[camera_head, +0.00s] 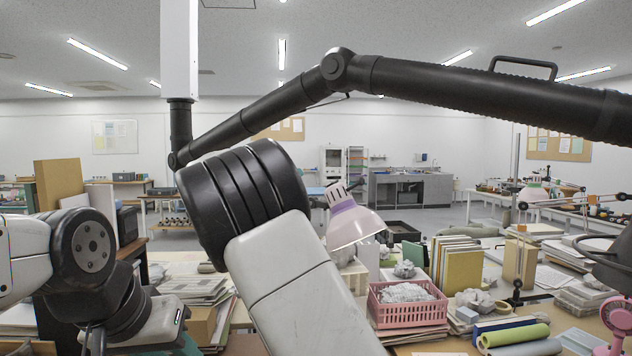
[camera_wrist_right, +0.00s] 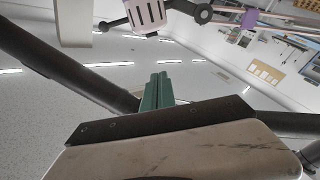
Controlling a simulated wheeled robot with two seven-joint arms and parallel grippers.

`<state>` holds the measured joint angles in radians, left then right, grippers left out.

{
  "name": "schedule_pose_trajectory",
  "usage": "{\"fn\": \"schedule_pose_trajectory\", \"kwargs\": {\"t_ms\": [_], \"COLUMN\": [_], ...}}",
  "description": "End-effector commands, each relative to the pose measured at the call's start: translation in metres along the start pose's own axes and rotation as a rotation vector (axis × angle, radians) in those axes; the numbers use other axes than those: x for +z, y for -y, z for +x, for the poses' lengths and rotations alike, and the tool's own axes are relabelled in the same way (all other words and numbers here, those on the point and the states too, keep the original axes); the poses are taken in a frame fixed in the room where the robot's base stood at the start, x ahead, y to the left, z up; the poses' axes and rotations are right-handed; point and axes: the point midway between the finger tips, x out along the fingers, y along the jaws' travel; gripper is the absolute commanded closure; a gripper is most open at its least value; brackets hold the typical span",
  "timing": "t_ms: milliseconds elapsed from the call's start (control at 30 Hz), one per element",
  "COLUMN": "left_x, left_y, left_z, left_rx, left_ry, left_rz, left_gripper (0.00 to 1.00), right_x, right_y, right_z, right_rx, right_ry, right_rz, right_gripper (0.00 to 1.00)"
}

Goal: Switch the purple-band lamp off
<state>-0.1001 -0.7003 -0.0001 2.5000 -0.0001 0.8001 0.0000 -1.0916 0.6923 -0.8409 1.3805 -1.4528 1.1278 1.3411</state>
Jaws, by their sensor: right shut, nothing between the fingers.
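A desk lamp with a pale shade and a lavender upper part (camera_head: 352,222) stands behind my raised arm in the head view. Its lower parts are hidden, and I cannot tell whether it is lit. In the right wrist view, a pale slotted lamp head (camera_wrist_right: 150,14) hangs at the top, and a small purple piece (camera_wrist_right: 248,18) sits on a thin bar to its right. My right gripper's green fingers (camera_wrist_right: 157,90) are shut and empty, apart from the slotted head and the purple piece. My left gripper does not show clearly.
A thick black jointed tube (camera_head: 480,85) crosses overhead. Another lamp (camera_head: 533,192) stands farther right.

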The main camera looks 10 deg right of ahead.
Motion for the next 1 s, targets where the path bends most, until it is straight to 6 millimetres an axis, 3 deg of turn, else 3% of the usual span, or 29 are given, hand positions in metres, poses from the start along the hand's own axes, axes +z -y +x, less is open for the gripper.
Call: {"fn": "schedule_pose_trajectory", "kwargs": {"t_ms": [267, 733, 1000], "left_x": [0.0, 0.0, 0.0], "left_y": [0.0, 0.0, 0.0], "left_z": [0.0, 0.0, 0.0], "left_rx": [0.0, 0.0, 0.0], "left_ry": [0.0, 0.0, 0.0], "left_rz": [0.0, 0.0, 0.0], "left_gripper": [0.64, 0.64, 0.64], "right_x": [0.001, 0.002, 0.035], "right_y": [0.0, -0.001, 0.0], "right_z": [0.01, 0.104, 0.109], "right_rx": [0.001, 0.002, -0.002], "right_ry": [0.004, 0.005, 0.004], "right_rz": [-0.001, 0.0, -0.002], "right_gripper": [1.0, 1.0, 1.0]}}
